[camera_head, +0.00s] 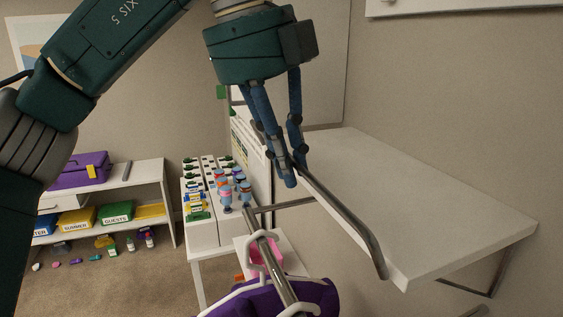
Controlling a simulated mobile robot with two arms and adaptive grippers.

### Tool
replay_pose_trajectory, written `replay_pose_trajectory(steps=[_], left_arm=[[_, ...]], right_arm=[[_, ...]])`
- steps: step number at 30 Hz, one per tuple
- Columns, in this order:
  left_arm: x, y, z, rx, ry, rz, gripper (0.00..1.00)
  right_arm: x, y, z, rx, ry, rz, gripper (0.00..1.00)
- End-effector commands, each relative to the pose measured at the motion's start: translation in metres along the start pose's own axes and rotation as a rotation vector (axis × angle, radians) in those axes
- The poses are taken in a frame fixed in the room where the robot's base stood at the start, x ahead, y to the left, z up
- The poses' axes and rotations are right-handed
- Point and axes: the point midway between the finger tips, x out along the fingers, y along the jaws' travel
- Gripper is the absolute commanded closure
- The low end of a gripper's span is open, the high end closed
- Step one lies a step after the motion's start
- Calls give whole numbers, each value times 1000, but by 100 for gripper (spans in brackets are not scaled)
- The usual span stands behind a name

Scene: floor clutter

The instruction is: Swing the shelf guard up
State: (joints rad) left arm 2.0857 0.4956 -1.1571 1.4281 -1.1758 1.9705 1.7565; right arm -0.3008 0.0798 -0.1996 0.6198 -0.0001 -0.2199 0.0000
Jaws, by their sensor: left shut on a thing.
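The white wall shelf (421,198) is on the right, its top bare. The shelf guard (350,222) is a grey metal rail along the shelf's front edge, with its near end bent downward. My left gripper (291,172) comes down from above at the far end of the guard. Its blue fingers are shut on the guard, and they hide that end of it. My right gripper is not in view.
Below and left of the shelf is a metal rod (262,229) with white hangers and a purple garment (320,294). A white table (203,252) carries racks of bottles. A low shelf unit (146,176) holds a purple toolbox (79,172) and bins. Small items lie on the carpet.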

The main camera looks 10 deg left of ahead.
Motion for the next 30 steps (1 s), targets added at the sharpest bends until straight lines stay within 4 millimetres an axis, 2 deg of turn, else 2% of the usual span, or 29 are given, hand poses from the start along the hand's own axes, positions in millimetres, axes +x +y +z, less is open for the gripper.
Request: replay_pose_trajectory(steps=[15, 30], left_arm=[[-4, -17, 1, -4, -6, 264, 100], [-3, -22, 1, -1, -1, 350, 100]], right_arm=[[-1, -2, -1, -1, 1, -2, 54], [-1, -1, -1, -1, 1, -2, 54]])
